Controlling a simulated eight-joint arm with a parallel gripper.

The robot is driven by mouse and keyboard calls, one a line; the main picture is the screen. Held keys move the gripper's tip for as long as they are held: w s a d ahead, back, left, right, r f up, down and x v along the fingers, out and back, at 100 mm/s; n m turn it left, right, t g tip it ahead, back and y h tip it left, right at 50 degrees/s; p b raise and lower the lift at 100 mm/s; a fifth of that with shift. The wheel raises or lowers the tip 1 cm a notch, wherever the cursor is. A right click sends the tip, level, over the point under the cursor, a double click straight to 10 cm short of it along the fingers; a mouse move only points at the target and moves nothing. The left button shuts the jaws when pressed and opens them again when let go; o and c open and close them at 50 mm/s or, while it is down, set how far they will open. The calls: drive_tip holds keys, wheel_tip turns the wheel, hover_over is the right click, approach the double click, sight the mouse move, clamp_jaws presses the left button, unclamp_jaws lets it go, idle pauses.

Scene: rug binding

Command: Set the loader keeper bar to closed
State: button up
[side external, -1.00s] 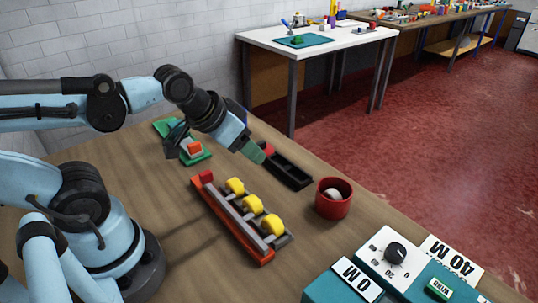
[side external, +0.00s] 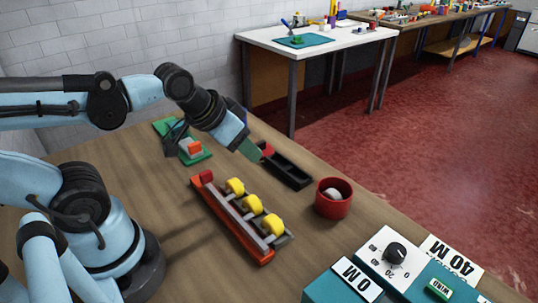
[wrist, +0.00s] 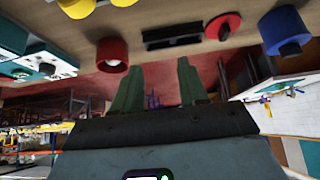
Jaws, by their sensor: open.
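An orange-red rack (side external: 215,218) lies on the wooden table, holding a row of yellow spools (side external: 254,204). A long grey bar (side external: 229,210) runs along the rack beside the spools, with a red block (side external: 206,176) at its far end. I take this to be the loader and its keeper bar; I cannot tell the bar's setting. My gripper (side external: 252,151) is above the table behind the rack, near a black tray, apart from the rack. In the wrist view its green fingers (wrist: 157,85) are apart with nothing between them. Yellow spools show at the top edge there (wrist: 76,8).
The black tray (side external: 288,170) and a red cup (side external: 333,205) with a white piece inside stand right of the rack. A teal box with a dial (side external: 395,254) is at front right. A green base (side external: 197,160) is at back left. Bare table lies left of the rack.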

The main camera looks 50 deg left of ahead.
sight(205, 172)
drive_tip(key=s+a+r+g, duration=0.3)
drive_tip(key=s+a+g, duration=0.2)
drive_tip(key=a+g, duration=0.3)
drive_tip(key=shift+t, duration=0.5)
drive_tip(key=shift+s+a+f, duration=0.1)
drive_tip(key=shift+a+f, duration=0.05)
drive_tip(key=shift+f, duration=2.85)
drive_tip(key=shift+s+a+f, duration=0.1)
drive_tip(key=shift+a+f, duration=0.05)
drive_tip(key=shift+f, duration=2.8)
clamp_jaws()
